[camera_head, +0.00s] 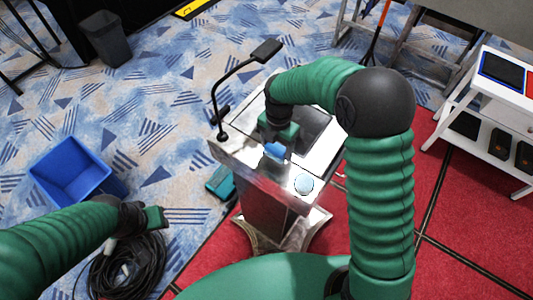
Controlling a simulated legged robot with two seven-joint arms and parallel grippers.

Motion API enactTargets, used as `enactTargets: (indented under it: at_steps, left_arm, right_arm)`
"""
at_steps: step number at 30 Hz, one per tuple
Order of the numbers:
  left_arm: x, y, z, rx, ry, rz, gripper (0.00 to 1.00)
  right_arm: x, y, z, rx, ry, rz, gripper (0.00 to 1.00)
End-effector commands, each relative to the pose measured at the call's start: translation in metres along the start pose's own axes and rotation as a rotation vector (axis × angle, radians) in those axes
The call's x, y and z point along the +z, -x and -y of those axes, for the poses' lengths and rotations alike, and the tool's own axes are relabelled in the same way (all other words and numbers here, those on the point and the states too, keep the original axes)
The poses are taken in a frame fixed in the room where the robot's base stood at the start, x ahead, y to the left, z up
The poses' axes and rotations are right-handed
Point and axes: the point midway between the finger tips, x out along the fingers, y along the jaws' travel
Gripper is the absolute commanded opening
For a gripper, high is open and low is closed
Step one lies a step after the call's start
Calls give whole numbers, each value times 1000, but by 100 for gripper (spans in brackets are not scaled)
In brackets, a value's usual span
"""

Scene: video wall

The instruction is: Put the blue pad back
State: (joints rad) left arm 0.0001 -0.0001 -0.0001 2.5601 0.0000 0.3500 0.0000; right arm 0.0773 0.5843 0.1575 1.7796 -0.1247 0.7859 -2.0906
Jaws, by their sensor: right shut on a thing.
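My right gripper (277,146) points down over the silver lectern (256,183). It is shut on a small blue thing (274,150), just above or touching the lectern top; I cannot tell which. The blue thing is partly hidden by the gripper, so its full shape does not show. A dark blue flat pad (502,70) lies on top of the white shelf stand (480,101) at the right. My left gripper (155,218) is at lower left, above a coil of black cable; its fingers are too unclear to tell open from shut.
A light blue round disc (304,184) is on the lectern's front right. A gooseneck microphone (240,75) rises at its left. A blue bin (75,172), a black cable coil (125,268) and a teal case (221,182) are on the floor. Red carpet lies open between lectern and stand.

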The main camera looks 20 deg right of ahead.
Motion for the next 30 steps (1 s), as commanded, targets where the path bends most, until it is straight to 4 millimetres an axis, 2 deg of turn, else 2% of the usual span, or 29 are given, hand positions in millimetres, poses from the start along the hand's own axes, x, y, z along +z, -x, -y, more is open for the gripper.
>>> enactTargets:
  at_steps: [3,6,8,15,20,21,25,30]
  left_arm:
    - [-2,8,0,0,0,0,36]
    - [-2,10,0,0,0,0,36]
    - [-3,12,0,0,0,0,36]
    - [-6,25,0,0,0,0,36]
    - [-6,23,0,0,0,0,36]
    - [-6,23,0,0,0,0,36]
    - [-6,23,0,0,0,0,36]
    - [-6,23,0,0,0,0,36]
  right_arm:
    - [-18,0,-11,-1,4,-1,29]
    - [-26,-1,-16,0,1,0,29]
    - [-28,-4,-18,-1,1,-1,29]
    - [-29,-37,-18,-2,0,-1,29]
    - [-28,-38,-18,0,0,0,29]
    - [-28,-38,-18,1,0,0,71]
    - [-29,-38,-18,1,0,0,88]
    - [-28,-38,-18,0,0,0,89]
